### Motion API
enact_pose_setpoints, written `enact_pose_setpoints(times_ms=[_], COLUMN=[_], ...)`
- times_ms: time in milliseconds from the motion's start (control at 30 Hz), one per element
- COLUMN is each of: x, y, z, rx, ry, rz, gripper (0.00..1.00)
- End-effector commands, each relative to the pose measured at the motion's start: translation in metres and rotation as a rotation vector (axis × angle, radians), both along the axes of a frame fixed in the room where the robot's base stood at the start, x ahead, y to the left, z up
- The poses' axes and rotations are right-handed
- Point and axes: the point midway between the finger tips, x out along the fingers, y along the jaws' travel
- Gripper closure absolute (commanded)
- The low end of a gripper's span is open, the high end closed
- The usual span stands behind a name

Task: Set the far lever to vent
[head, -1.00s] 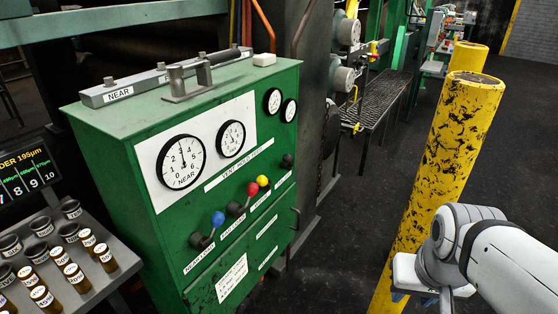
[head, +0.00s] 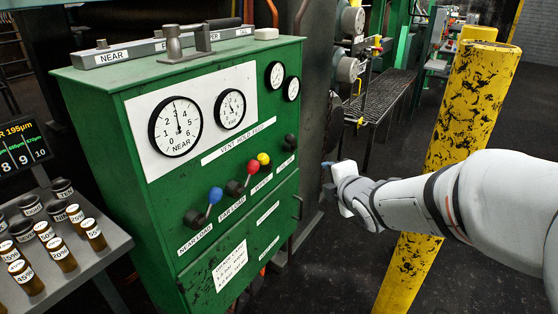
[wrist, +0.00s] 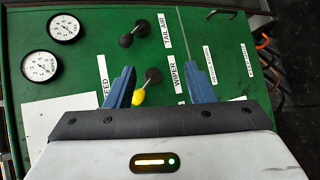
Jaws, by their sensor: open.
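The far lever, with a red knob (head: 253,167), stands above the FAR LOAD label on the green cabinet's front. Its arm leans up and right from its dark hub. A VENT HOLD FEED strip (head: 239,141) runs above the levers. My gripper (head: 329,177) is right of the cabinet in the head view, apart from the red knob. In the wrist view, my gripper's blue fingers (wrist: 160,68) are spread over the panel, empty, with the yellow-knobbed wiper lever (wrist: 138,97) showing between or below them. The red knob does not show in the wrist view.
A blue-knobbed near lever (head: 215,195) is left of the red one. The yellow knob (head: 263,159) and black tail air knob (head: 291,139) are close on its right. Yellow posts (head: 470,110) stand behind my arm. A rack of bottles (head: 60,250) is at left.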

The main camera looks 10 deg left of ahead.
Motion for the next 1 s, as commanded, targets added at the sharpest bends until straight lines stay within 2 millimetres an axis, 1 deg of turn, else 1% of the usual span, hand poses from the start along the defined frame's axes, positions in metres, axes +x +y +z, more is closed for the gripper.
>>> enact_pose_setpoints(times_ms=[33, 100, 200, 300, 400, 533, 800, 1000], x=[0.007, 0.009, 0.005, -0.002, -0.008, -0.006, 0.02, 0.034], y=[0.027, 0.06, 0.098, 0.123, 0.136, 0.148, 0.181, 0.199], z=[-0.015, -0.017, -0.02, -0.021, -0.021, -0.019, -0.018, -0.018], rx=[-0.07, -0.157, -0.245, -0.297, -0.322, -0.332, -0.333, -0.334], ry=[-0.107, -0.268, -0.472, -0.625, -0.718, -0.76, -0.758, -0.758], rz=[0.125, 0.279, 0.446, 0.549, 0.603, 0.625, 0.625, 0.623], gripper=[0.51, 0.51, 0.51, 0.51, 0.51, 0.51, 0.51, 0.51])
